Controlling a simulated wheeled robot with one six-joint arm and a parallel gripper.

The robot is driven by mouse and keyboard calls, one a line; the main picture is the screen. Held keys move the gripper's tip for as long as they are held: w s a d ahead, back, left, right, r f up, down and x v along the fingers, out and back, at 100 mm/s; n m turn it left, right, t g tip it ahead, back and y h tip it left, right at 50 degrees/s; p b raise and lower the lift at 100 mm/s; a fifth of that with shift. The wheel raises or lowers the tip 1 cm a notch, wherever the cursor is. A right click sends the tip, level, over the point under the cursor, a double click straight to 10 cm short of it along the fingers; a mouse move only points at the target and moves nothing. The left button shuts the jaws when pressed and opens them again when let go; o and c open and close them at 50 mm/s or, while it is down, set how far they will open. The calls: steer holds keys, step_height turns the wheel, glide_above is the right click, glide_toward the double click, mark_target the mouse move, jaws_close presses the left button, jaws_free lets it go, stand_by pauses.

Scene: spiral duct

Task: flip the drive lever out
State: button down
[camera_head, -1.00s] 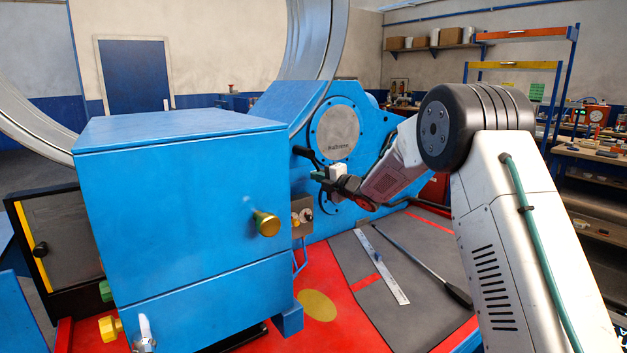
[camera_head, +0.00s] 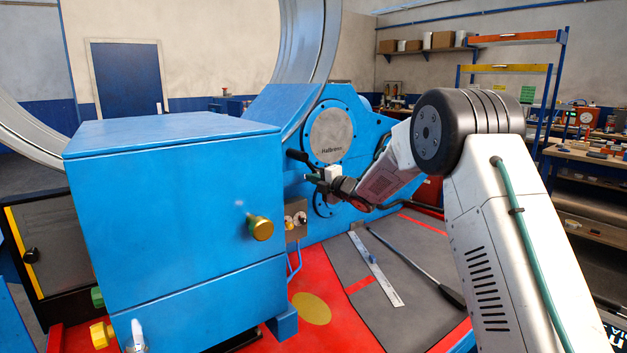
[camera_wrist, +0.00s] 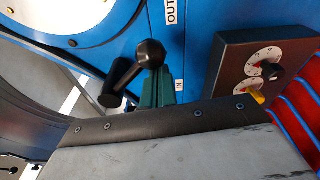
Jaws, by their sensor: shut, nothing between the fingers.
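The drive lever (camera_wrist: 150,53), black with a ball knob and a thick dark cylinder at the other end of its short bar, shows in the wrist view against the blue machine face. An OUT label is above it and an IN label beside its lower right. My gripper (camera_wrist: 157,90) has green fingertips, shut and empty, just below the ball and partly hidden by it. Whether they touch the lever I cannot tell. In the head view my gripper (camera_head: 316,177) is at the machine face, just below the dark lever (camera_head: 297,155).
A control box with two dials (camera_wrist: 262,70) is close on the right in the wrist view. The large blue cabinet (camera_head: 175,200) with a brass knob stands left of my gripper. A steel rule (camera_head: 375,268) and a dark bar lie on the grey mat below.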

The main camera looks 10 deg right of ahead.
steer(key=s+d, duration=0.1)
steer(key=s, duration=0.8)
steer(key=shift+s+d+f, duration=0.2)
steer(key=shift+f, duration=0.05)
